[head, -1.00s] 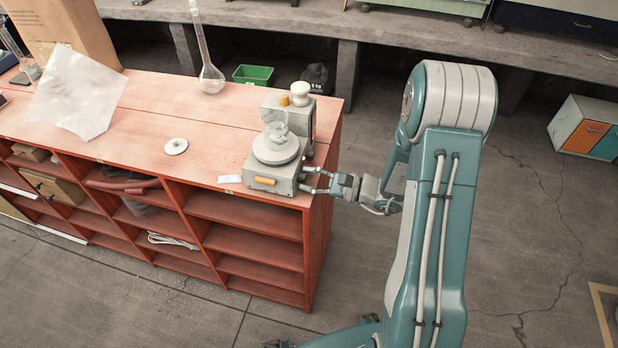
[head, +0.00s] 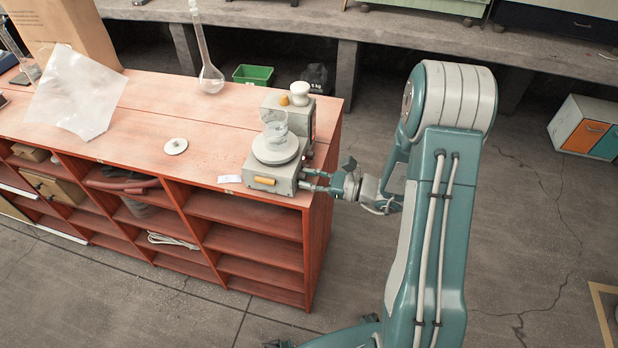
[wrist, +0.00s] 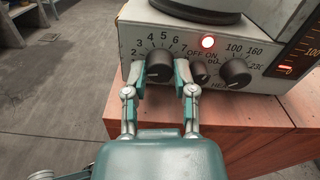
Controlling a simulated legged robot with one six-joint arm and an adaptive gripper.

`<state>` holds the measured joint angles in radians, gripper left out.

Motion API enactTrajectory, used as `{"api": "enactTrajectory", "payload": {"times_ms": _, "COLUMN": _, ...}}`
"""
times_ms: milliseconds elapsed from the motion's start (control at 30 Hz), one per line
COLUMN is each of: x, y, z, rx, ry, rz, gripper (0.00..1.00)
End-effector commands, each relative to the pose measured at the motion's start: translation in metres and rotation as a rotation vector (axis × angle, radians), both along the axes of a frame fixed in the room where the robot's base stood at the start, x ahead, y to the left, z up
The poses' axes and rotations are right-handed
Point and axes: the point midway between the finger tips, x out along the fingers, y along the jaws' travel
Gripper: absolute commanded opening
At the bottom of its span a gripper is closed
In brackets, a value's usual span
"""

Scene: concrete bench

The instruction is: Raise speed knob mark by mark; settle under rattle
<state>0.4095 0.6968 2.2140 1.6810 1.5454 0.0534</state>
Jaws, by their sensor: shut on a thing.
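The grey stirrer hotplate (head: 268,172) stands at the right end of the red bench, with a clear glass beaker (head: 274,128) on its round plate. In the wrist view its black speed knob (wrist: 159,66) sits in a dial numbered about 2 to 7. My gripper (wrist: 160,74) is shut on this knob, one finger on each side. The knob's pointer is too small to read. In the head view my gripper (head: 308,180) reaches the unit's right side.
Right of the speed knob are a small OFF/ON knob (wrist: 200,72) and the heat knob (wrist: 236,73). A red lamp (wrist: 208,41) is lit above. A white disc (head: 175,146) and a tall flask (head: 210,78) stand on the bench.

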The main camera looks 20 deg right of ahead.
Motion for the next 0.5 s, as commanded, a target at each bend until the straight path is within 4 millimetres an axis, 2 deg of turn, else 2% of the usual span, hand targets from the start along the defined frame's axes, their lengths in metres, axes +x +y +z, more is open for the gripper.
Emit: {"api": "enactTrajectory", "payload": {"times_ms": 500, "x": 0.0018, "y": -0.0008, "z": -0.0001, "rx": 0.243, "ry": 0.423, "rz": -0.004, "gripper": 0.0}}
